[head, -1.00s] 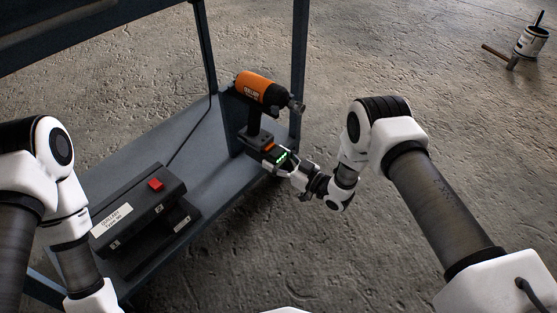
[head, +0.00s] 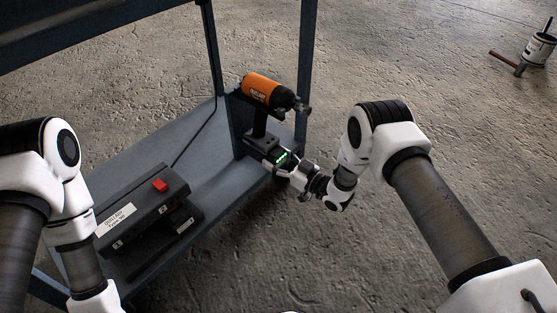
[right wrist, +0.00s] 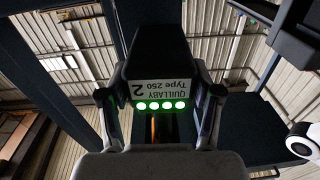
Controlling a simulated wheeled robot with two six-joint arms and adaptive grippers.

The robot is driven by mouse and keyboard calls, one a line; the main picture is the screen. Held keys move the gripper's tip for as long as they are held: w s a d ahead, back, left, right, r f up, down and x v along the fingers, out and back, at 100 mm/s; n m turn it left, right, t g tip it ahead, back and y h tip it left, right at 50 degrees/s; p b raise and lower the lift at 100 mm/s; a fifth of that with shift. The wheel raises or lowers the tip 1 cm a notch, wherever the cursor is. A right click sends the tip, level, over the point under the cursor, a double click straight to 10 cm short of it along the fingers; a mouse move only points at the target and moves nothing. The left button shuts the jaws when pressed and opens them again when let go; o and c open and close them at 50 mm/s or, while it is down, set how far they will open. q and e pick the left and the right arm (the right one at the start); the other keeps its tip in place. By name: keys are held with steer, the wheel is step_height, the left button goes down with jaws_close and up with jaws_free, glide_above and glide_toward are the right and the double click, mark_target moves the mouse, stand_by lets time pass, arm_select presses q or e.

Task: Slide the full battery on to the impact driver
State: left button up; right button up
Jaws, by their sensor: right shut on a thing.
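The battery (head: 283,157) is a dark block with several green lights lit, at the front of the driver's foot. My right gripper (head: 290,165) is shut on it. In the right wrist view the battery (right wrist: 160,72) sits between both fingers of my gripper (right wrist: 160,100), its label reading "Type 250" and "2". Whether the battery is fully seated on the foot cannot be told. My left gripper is out of view.
A dark charger (head: 140,212) with a red block and numbered bays stands on the grey shelf (head: 212,165), left of the driver. A shelf post (head: 305,70) rises just behind the driver. A paint can (head: 537,50) and a hammer (head: 510,61) are far off on the floor.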

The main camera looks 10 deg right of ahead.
steer(key=shift+r, duration=0.1)
steer(key=o, duration=1.6)
steer(key=shift+s+d, duration=0.25)
steer(key=v, duration=1.1)
steer(key=shift+s+d, duration=0.1)
steer(key=shift+s, duration=0.05)
